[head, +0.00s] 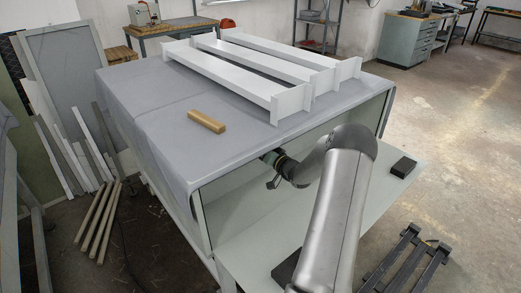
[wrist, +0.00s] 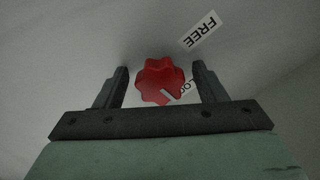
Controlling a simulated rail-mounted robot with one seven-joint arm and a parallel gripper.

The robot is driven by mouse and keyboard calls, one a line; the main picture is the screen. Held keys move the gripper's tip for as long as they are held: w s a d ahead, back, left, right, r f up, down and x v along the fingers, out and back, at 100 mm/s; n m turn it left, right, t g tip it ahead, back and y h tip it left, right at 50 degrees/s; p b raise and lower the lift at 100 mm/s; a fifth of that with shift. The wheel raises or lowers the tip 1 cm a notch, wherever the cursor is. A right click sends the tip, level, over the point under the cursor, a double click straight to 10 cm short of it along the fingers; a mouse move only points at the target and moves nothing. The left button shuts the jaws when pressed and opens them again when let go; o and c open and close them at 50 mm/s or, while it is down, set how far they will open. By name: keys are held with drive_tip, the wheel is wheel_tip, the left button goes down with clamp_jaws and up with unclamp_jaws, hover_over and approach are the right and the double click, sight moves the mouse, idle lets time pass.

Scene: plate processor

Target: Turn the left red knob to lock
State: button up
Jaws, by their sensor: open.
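A red lobed knob (wrist: 160,80) shows in the wrist view on a pale panel, with a white mark on its lower right lobe. A white label reading FREE (wrist: 200,30) is up and to the right of it. A second label (wrist: 186,88), partly hidden by the knob and a finger, shows the letters LO. My gripper (wrist: 160,82) is open, with one finger on each side of the knob and gaps between. In the head view my gripper (head: 272,168) is at the cabinet's open front, and the knob is hidden there.
The grey cabinet (head: 150,120) carries white beams (head: 240,75) and a wooden block (head: 206,121) on top. A pale ledge (head: 240,262) juts out below the opening, with a black block (head: 403,167) at its right. A dark frame (head: 405,262) stands on the floor at lower right.

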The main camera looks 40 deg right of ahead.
drive_tip(key=s, duration=1.7)
drive_tip(key=shift+s+d+p, duration=0.2)
drive_tip(key=shift+d+p, duration=0.1)
drive_tip(key=shift+d, duration=0.1)
drive_tip(key=s+a+r+n+g+h+p, duration=0.1)
drive_tip(key=a+r+n+g+h+p, duration=0.4)
drive_tip(key=a+r+n+g+p, duration=0.55)
drive_tip(key=s+a+r+m+g+y+p, duration=0.1)
drive_tip(key=s+a+r, duration=0.3)
drive_tip(key=a, duration=0.5)
drive_tip(key=s+a+r+g+y, duration=0.2)
drive_tip(key=s+a+r+g, duration=0.1)
drive_tip(key=s+a, duration=0.4)
drive_tip(key=s+a+r+m+g+y+p, duration=0.1)
drive_tip(key=s+a+r+g, duration=0.2)
drive_tip(key=a, duration=1)
drive_tip(key=s+r, duration=0.1)
drive_tip(key=s, duration=0.2)
drive_tip(key=shift+s+a+r+m+y+p, duration=0.25)
drive_tip(key=shift+s+r+m+y+p, duration=0.05)
drive_tip(key=shift+s+r+m+p, duration=0.05)
